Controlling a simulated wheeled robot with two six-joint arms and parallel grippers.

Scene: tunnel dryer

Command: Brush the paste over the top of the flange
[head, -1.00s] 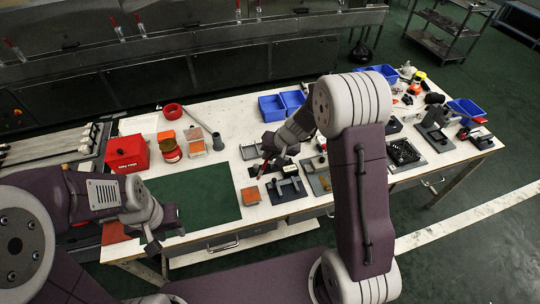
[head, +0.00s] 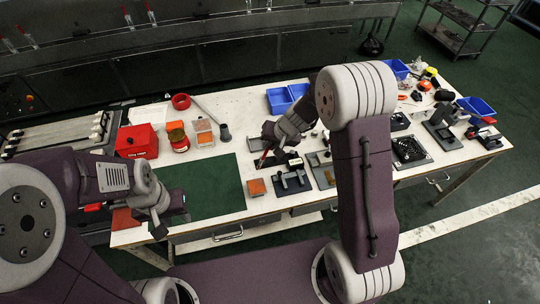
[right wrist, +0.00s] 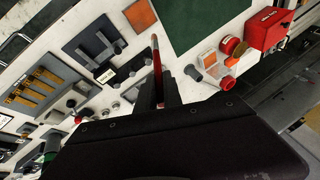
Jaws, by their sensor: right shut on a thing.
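My right gripper (head: 269,149) is shut on a slim red brush (right wrist: 157,69). The brush points away from the fingers, with a pale tip, above the table just right of the green mat (head: 215,196). My left gripper (head: 158,227) hangs over the front left part of the mat. Its fingers are small and partly hidden, so their opening is unclear. A dark piece (head: 177,204) beside it may be the flange, but its shape is mostly covered.
A red box (head: 137,142) stands left of the tin, orange-topped blocks (head: 204,132) right of it. A dark grey cylinder (head: 225,133) stands nearby. Dark fixtures (head: 292,183) and blue bins (head: 281,101) fill the table's middle. Much of the mat is clear.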

